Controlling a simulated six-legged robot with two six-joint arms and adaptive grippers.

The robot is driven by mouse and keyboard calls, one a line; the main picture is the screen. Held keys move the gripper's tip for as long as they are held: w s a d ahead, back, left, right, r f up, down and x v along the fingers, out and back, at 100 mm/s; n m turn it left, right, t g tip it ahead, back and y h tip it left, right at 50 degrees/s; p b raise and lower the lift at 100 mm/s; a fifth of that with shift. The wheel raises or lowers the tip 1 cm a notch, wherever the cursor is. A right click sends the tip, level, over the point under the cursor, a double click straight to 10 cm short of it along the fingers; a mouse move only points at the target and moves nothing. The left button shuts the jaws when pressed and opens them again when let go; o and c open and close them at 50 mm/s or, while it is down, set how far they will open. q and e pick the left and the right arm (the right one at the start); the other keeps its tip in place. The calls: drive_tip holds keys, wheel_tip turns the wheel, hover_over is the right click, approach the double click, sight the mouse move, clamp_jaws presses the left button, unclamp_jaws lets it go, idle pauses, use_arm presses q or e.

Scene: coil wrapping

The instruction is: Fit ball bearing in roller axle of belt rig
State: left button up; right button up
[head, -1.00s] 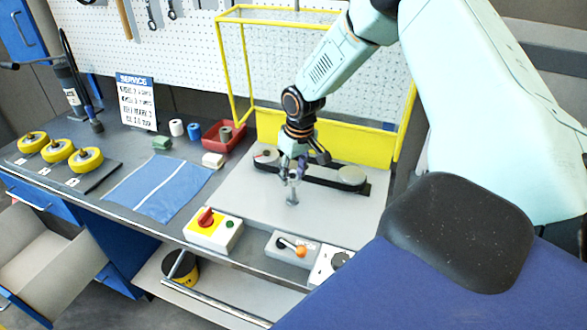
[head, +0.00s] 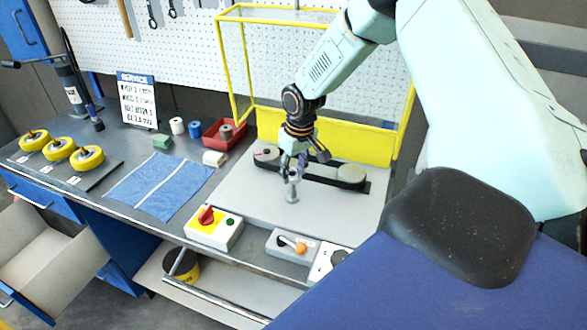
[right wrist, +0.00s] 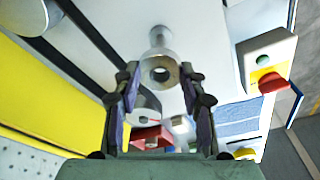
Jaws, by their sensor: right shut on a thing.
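The belt rig's pale plate (head: 245,190) carries a black belt (head: 322,179) running around grey rollers (head: 351,173). A silver upright axle (head: 292,193) stands on the plate in front of the belt; it also shows in the right wrist view (right wrist: 158,37). I cannot tell how deep the bearing sits. My left gripper is out of view.
A yellow frame (head: 221,65) stands around the rig's back. A blue cloth (head: 160,187), red bin (head: 224,136) and yellow wheels (head: 60,150) lie left.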

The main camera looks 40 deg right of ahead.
sight(294, 187)
idle(0.4)
drive_tip(key=shift+s+p, duration=0.1)
drive_tip(key=shift+p, duration=0.3)
idle(0.4)
drive_tip(key=shift+p, duration=0.45)
drive_tip(key=shift+f+b, duration=2.35)
drive_tip(key=shift+f, duration=1.2)
drive_tip(key=o, duration=1.3)
drive_tip(key=shift+r, duration=0.1)
